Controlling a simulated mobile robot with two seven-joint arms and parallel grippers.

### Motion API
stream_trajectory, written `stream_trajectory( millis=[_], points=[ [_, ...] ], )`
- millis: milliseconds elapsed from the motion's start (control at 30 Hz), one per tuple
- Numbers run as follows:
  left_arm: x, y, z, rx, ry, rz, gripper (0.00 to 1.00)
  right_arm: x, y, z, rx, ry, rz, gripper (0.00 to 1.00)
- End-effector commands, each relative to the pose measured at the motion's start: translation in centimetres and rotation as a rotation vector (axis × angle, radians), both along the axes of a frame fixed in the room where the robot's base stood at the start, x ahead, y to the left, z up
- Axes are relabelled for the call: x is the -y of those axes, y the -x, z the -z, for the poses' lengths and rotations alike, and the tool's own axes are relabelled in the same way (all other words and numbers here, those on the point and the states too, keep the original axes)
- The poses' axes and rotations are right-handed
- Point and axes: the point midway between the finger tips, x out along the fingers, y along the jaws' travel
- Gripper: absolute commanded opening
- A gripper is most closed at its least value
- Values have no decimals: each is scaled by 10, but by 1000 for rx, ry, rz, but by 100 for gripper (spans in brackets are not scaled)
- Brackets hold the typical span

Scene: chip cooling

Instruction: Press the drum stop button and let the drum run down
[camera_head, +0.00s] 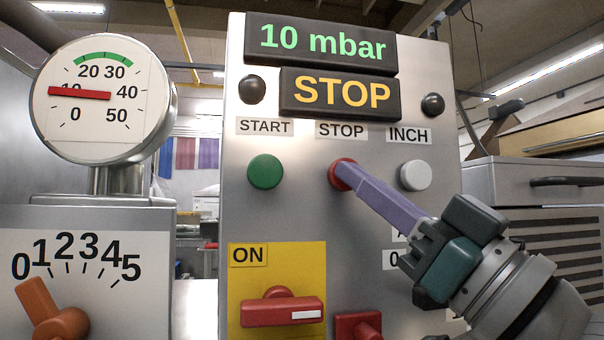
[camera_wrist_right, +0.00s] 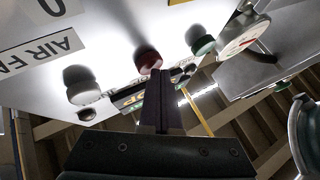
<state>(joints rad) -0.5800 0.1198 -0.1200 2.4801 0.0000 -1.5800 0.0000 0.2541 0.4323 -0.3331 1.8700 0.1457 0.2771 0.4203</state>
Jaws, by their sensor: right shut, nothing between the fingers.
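The red stop button (camera_head: 341,174) sits under the STOP label on the grey control panel (camera_head: 236,215). My right gripper (camera_head: 350,178) is shut and empty, and its purple fingers reach in from the lower right. The fingertips are at the button and cover part of it; I cannot tell how far it is pressed in. In the right wrist view the red button (camera_wrist_right: 148,60) shows just beyond the fingertips (camera_wrist_right: 157,74). The upper display (camera_head: 322,44) reads 10 mbar, and the lower display (camera_head: 340,92) reads STOP.
A green START button (camera_head: 265,171) and a white INCH button (camera_head: 416,175) flank the stop button. Below is a red switch (camera_head: 282,309) on a yellow plate marked ON. At left are a dial gauge (camera_head: 103,98) with its needle near 10, and an orange lever (camera_head: 50,315).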

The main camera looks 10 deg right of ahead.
Motion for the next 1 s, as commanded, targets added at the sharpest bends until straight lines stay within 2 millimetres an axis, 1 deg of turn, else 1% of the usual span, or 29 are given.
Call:
stream_trajectory(
  millis=[467,800,1000],
  points=[
    [0,0,-1,0,0,0,50,0,-1,0,-2,0,0,0],
    [0,0,-10,0,0,0,50,1,15,0,-2,1,1,0],
    [0,0,-9,0,0,0,50,1,17,0,0,1,1,0]
  ],
)
